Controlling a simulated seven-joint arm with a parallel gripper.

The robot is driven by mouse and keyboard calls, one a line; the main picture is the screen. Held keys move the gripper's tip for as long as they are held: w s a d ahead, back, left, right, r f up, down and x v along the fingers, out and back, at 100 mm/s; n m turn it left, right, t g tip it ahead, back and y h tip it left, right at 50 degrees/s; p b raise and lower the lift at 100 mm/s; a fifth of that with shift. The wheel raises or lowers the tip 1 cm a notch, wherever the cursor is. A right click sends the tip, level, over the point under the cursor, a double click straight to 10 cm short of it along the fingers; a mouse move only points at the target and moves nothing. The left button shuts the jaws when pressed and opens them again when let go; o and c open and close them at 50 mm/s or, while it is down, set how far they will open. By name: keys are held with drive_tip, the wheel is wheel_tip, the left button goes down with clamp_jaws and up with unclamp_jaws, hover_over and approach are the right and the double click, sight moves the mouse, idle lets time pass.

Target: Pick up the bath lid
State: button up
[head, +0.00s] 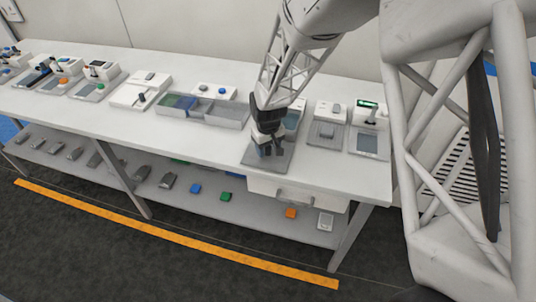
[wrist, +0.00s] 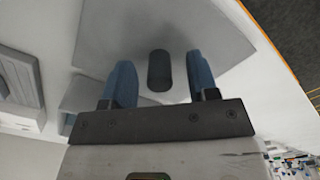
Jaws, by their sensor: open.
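The bath lid appears to be the flat grey plate (head: 252,158) near the front edge of the white table; it also shows in the wrist view (wrist: 205,25). A dark, rounded upright knob (wrist: 160,70) stands on it. My gripper (head: 268,148) is above the plate, pointing down. In the wrist view my gripper (wrist: 160,62) is open, with one blue finger on each side of the knob and a visible gap on both sides. In the head view my gripper hides the knob and part of the plate. I cannot tell the fingertips' height above the plate.
Grey open trays (head: 228,113) stand left of my gripper. Small white devices (head: 325,122) stand to the right, one with a green display (head: 368,112). More devices line the table's left. A lower shelf (head: 255,212) holds small blocks. The table front left of the plate is clear.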

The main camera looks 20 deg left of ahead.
drive_tip(key=shift+c, duration=0.5)
clamp_jaws()
drive_tip(key=shift+r, duration=0.1)
drive_tip(key=shift+r, duration=0.6)
wheel_tip(320, 180, up, 2)
drive_tip(key=shift+r, duration=0.1)
drive_tip(key=s+d+r, duration=0.1)
drive_tip(key=s+d, duration=0.7)
drive_tip(key=s, duration=0.5)
drive_tip(key=shift+s+d+r, duration=0.2)
drive_tip(key=shift+s, duration=0.1)
